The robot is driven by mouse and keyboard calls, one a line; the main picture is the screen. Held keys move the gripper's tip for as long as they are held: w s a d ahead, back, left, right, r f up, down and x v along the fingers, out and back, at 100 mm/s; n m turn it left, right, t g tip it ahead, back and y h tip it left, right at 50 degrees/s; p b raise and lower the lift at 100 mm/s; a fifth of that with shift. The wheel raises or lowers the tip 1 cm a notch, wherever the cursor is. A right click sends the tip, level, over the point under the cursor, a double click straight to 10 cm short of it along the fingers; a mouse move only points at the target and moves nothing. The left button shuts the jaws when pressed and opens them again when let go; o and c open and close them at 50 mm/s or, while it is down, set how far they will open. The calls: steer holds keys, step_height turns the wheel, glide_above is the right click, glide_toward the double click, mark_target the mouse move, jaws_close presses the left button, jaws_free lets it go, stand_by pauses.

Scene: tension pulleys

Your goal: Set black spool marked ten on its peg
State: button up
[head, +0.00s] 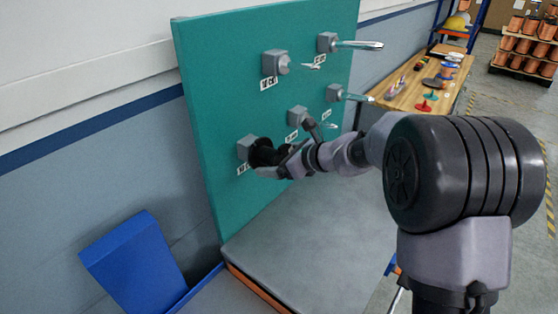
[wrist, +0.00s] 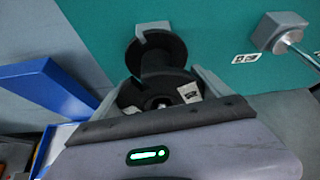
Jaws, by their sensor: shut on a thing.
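My gripper (head: 276,162) is shut on the black spool (head: 259,150) at the lower left of the green board (head: 215,120). In the wrist view the spool (wrist: 160,52) shows two flanges, with my gripper (wrist: 160,84) holding it from both sides. White label patches show on its near flange; their print is unreadable. The spool's far flange is close to a grey peg block (wrist: 153,27), which also shows in the head view (head: 244,147). A small bright spot shows at the spool's centre; I cannot tell how far the peg passes through.
Other grey blocks with bare metal pegs stand on the board, such as the upper left one (head: 276,62) and the right one (head: 334,92). A blue bin (head: 135,265) is at lower left. A wooden table (head: 425,88) with coloured spools stands behind.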

steer(key=shift+w+a, duration=0.15)
steer(key=shift+a, duration=0.1)
stand_by(0.5)
steer(key=o, duration=1.3)
steer(key=shift+a+f, duration=0.1)
steer(key=p+v, duration=0.4)
steer(key=v, duration=1.3)
steer(key=shift+p, duration=0.35)
steer(key=shift+r, duration=0.2)
